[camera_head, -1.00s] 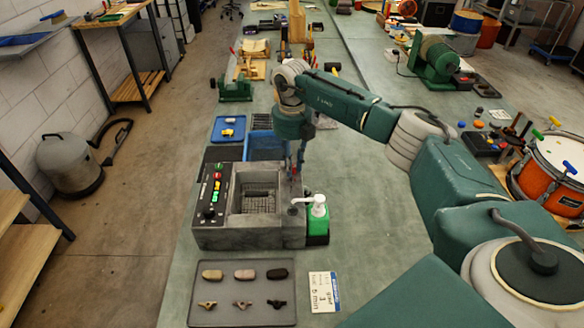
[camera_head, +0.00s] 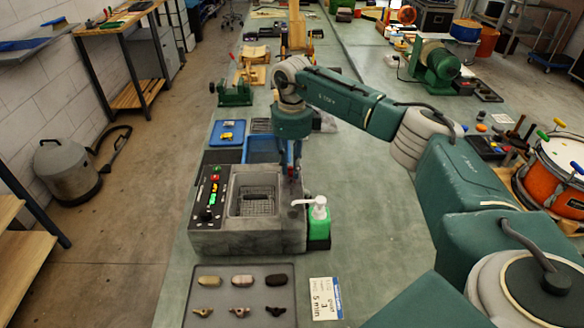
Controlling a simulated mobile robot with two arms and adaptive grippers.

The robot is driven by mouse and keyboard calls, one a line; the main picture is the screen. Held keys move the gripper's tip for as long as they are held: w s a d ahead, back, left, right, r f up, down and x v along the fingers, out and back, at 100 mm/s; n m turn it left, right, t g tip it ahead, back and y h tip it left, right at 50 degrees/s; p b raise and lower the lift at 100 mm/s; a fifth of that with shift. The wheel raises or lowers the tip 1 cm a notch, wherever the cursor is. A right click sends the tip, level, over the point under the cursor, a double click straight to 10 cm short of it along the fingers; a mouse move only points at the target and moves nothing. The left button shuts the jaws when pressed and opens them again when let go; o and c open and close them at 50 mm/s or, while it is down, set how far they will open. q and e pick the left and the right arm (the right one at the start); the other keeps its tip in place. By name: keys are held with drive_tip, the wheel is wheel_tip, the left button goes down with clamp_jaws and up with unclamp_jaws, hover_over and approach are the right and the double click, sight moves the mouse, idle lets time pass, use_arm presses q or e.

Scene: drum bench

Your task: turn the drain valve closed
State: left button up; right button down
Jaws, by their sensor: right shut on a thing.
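A grey ultrasonic-style basin unit (camera_head: 248,240) stands on the bench, with a wire basket (camera_head: 256,205) in its tank. My right gripper (camera_head: 291,170) points down at the basin's back right corner. It is shut on what looks like the drain valve there. The valve is small and mostly hidden by the fingers, so its handle angle cannot be told. My left gripper is not in view.
A green soap bottle (camera_head: 319,220) stands right of the basin, close to it. A grey tray (camera_head: 260,298) with several small parts lies in front, beside a white card (camera_head: 325,298). A blue tray (camera_head: 228,133) lies behind. The bench to the right is clear beneath my arm.

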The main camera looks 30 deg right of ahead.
drive_tip(key=shift+w+r+n, duration=0.1)
drive_tip(key=shift+r+n, duration=0.05)
drive_tip(key=shift+n, duration=0.35)
idle(0.3)
drive_tip(key=c, duration=1.6)
unclamp_jaws()
drive_tip(key=shift+o, duration=0.2)
wheel_tip(320, 180, up, 12)
